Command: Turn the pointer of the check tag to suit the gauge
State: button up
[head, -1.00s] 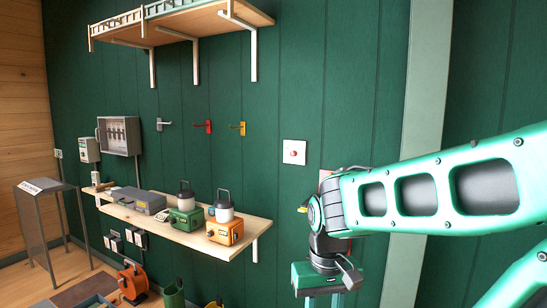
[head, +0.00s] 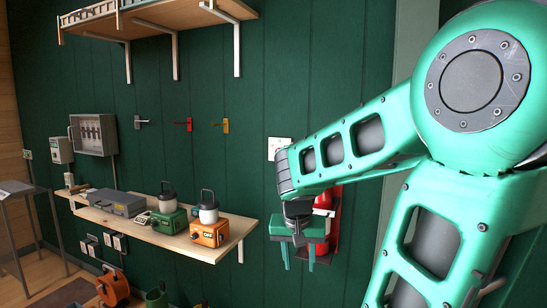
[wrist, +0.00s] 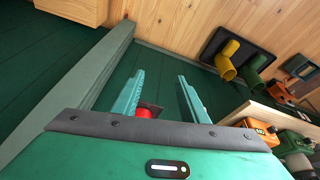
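A red fire extinguisher (head: 324,203) hangs on a dark red wall bracket in the head view, partly hidden behind my arm and gripper. I cannot make out its gauge, the check tag or the tag's pointer in either view. My gripper (head: 298,257) points down in front of the extinguisher's lower left part. In the wrist view my gripper (wrist: 162,98) has its two green fingers apart with nothing held. A small red part, likely the extinguisher (wrist: 144,112), shows beyond the left finger's base.
A wooden wall shelf (head: 150,232) with two lanterns and a grey case is left of my gripper. A white plate (head: 279,147) is on the wall above. Yellow and green boots (wrist: 229,60) stand on a dark tray below. The wall between shelf and extinguisher is bare.

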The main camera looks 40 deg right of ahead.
jog(key=w+d+r+m+t+h, duration=0.1)
jog(key=w+d+r+m+h, duration=0.25)
jog(key=w+d, duration=0.4)
jog(key=w+d+r+m+t+h, duration=0.1)
jog(key=w+d+r+m+h, duration=0.2)
jog(key=w+d, duration=0.45)
jog(key=w+d+r+m+t+h, duration=0.1)
jog(key=w+r+t+h, duration=0.2)
jog(key=w+r+h, duration=0.85)
jog(key=w+d+r+y, duration=0.2)
jog(key=w+d+y, duration=0.2)
jog(key=w+d, duration=0.5)
jog(key=shift+w+d+y, duration=0.3)
jog(key=shift+d, duration=0.3)
grip_shut()
